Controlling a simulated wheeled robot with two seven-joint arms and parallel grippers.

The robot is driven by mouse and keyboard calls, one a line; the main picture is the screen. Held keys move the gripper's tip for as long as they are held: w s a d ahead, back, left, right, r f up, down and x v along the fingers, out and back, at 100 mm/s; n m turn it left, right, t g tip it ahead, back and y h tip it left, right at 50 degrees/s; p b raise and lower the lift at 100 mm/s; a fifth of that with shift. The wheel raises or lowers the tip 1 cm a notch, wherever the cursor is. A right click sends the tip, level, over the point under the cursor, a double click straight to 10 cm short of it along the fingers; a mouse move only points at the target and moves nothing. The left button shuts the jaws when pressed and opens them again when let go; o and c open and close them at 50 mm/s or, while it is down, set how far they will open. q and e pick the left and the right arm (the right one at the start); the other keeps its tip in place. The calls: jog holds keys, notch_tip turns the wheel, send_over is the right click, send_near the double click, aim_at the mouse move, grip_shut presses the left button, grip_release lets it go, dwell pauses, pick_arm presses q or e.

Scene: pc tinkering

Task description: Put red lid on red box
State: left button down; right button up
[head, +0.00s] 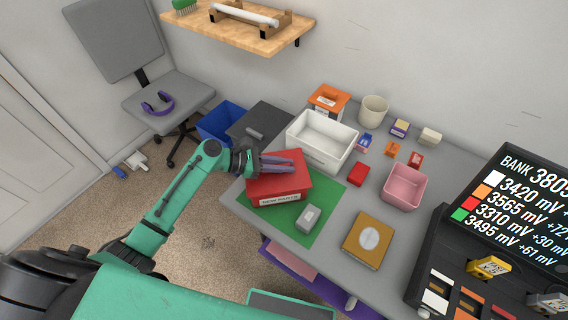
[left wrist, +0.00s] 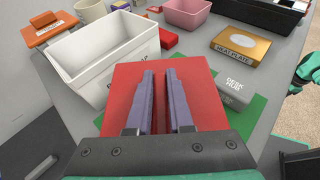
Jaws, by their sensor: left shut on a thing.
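The red box (head: 280,198) with a "NEW PARTS" label stands on a green mat near the table's left front edge. A flat red top, the red lid (head: 293,182), shows over it in the head view, and as a red slab in the left wrist view (left wrist: 195,82). My left gripper (head: 292,164) reaches in from the left, its purple fingers lying over the red top. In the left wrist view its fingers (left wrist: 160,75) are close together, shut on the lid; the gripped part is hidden. I cannot tell whether the lid is fully seated.
A white bin (head: 320,142) stands just behind the red box. On the green mat (head: 322,233) a grey block (head: 308,218) sits right of the box. A gold "HEAT PLATE" box (head: 367,241) and pink bin (head: 405,187) stand further right. Bare table lies between them.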

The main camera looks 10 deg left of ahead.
pick_arm(q)
jog(key=shift+f+b, duration=0.3)
jog(key=shift+f, duration=0.3)
jog(key=c, duration=1.1)
grip_release()
jog(key=shift+c, duration=0.2)
jog(key=o, duration=0.6)
jog(key=shift+c, duration=0.2)
jog(key=p+v, duration=0.2)
jog(key=v, duration=0.2)
jog(key=shift+d+r+p, duration=0.1)
jog(key=shift+p, duration=0.3)
jog(key=shift+p+v, duration=1.15)
jog(key=shift+v, duration=0.8)
jog(key=shift+s, duration=0.1)
